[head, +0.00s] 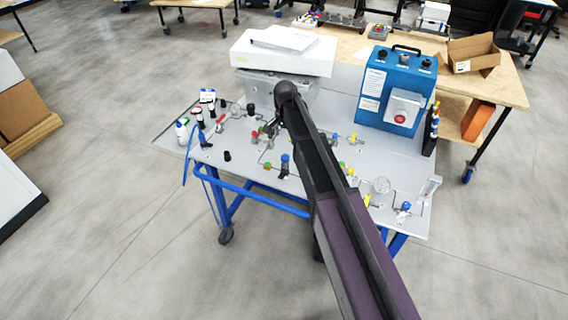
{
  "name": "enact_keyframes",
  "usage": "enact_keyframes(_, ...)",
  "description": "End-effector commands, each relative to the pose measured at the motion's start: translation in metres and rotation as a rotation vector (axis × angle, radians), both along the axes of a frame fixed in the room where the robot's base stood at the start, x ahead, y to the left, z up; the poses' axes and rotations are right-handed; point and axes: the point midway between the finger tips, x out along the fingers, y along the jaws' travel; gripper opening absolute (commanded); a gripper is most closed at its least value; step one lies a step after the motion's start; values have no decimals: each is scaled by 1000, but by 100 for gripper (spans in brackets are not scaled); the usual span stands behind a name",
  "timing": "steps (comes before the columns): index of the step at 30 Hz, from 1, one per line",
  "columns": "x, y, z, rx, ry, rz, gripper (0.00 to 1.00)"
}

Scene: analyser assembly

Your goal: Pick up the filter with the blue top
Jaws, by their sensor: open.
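Several small parts with blue on top stand on the grey panel of the cart (240,172). One blue-topped part (285,160) stands upright near the front middle, another blue-topped part (405,207) is at the right front, and a dark blue part (205,139) is at the left. I cannot tell at this size which one is the filter. My gripper (268,132) hangs below the dark wrist, over the middle of the panel, close to small red fittings. It is open, with nothing visible in it. It is behind and left of the front middle blue-topped part. My arm hides part of the panel.
A blue analyser box (395,88) stands at the back right of the panel. A white box (283,55) with papers is at the back. Bottles (182,133) and vials stand at the left. Thin tubes and several coloured valves crowd the middle. The left front corner is clearer.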

Motion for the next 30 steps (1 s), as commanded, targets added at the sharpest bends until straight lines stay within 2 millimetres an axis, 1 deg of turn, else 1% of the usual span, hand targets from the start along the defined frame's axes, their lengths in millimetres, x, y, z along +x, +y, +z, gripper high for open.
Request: enact_keyframes(30,0,1,-75,0,0,2,90)
